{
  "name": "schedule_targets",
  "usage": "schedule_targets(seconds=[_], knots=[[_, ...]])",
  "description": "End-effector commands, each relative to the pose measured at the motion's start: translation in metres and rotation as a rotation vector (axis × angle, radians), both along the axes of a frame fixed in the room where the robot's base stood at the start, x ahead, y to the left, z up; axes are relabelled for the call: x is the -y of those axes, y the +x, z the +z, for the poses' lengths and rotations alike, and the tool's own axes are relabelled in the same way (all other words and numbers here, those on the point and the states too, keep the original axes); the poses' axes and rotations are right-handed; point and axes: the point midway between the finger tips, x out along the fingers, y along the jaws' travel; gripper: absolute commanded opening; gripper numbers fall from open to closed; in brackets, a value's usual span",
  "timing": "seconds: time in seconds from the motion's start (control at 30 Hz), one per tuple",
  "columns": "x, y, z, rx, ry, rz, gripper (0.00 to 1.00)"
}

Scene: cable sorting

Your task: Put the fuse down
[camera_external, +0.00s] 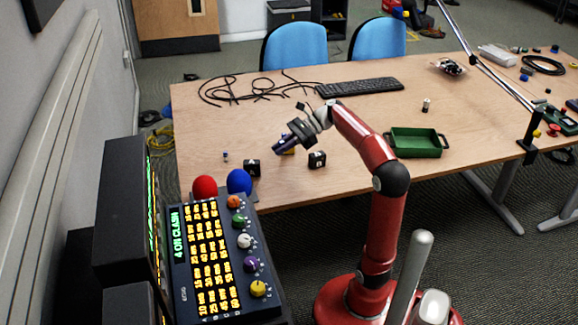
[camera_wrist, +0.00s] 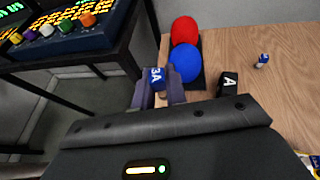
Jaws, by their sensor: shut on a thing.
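The fuse, a small blue piece marked "3A" (camera_wrist: 157,79), is pinched between the fingers of my gripper (camera_wrist: 159,93) in the wrist view. In the external view my gripper (camera_external: 279,150) hangs over the near left part of the table, between two black blocks. Another small blue and white piece (camera_external: 225,156) stands apart on the table, also in the wrist view (camera_wrist: 263,62).
A red ball (camera_external: 204,188) and a blue ball (camera_external: 238,181) sit at the near left edge by a lit control panel (camera_external: 213,260). A green tray (camera_external: 415,142) is at right. Black cables (camera_external: 240,92) and a keyboard (camera_external: 360,87) lie behind. The table (camera_external: 370,120) is clear between.

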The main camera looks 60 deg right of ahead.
Motion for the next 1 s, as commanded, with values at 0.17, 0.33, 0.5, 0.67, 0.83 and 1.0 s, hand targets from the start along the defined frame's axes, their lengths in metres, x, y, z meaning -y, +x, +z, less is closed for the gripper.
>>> schedule_targets(seconds=[0.17, 0.33, 0.5, 0.67, 0.83, 1.0], knots=[[0.0, 0.0, 0.029, 0.001, -0.001, 0.0, 0.0], [0.0, 0.0, 0.038, 0.0, 0.0, 0.001, 0.0], [-0.005, 0.007, 0.034, 0.001, 0.001, -0.039, 0.0], [-0.019, 0.029, 0.018, 0.0, 0.0, -0.179, 0.0], [-0.038, 0.056, -0.005, -0.002, -0.001, -0.395, 0.0], [-0.055, 0.076, -0.025, -0.001, -0.002, -0.615, 0.0]])
